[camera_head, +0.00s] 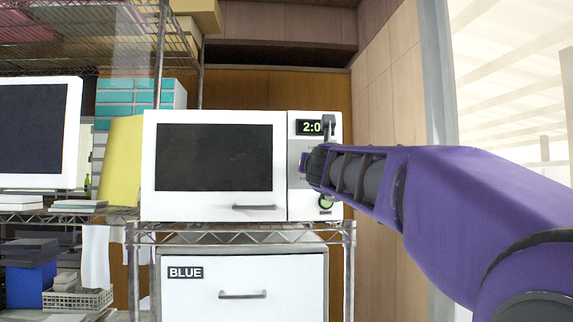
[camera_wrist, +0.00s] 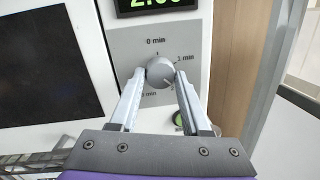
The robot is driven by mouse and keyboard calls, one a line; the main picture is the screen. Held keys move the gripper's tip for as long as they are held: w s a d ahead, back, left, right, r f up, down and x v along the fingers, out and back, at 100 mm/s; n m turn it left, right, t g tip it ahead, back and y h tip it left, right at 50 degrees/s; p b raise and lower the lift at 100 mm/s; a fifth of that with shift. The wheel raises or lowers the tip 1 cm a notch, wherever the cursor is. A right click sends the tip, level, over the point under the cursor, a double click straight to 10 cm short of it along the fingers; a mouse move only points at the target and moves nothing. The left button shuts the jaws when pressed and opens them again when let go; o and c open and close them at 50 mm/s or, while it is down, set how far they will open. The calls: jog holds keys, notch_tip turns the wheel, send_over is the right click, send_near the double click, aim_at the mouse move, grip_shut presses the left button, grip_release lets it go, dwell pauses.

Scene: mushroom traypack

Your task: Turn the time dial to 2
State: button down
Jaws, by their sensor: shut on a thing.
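The white microwave (camera_head: 285,190) stands on a wire rack. Its display (camera_head: 311,127) reads "2:0" with the last digit partly hidden by my arm in the head view. In the wrist view the grey time dial (camera_wrist: 161,72) sits on a grey panel (camera_wrist: 125,45) with "0 min" above it and "1 min" to its right. Lower labels are partly hidden by my fingers. My gripper (camera_wrist: 161,82) has its two fingers on either side of the dial, shut on it. In the head view my arm hides the dial.
A green-ringed button (camera_head: 325,202) is below the dial. A drawer unit labelled BLUE (camera_head: 290,270) stands under the microwave. A wooden wall (camera_head: 385,85) is to the right. Shelves with a monitor (camera_head: 38,130) and boxes are on the left.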

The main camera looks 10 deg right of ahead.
jog(key=shift+m, duration=0.6)
jog(key=shift+c, duration=1.8)
grip_release()
jog(key=shift+s, duration=0.15)
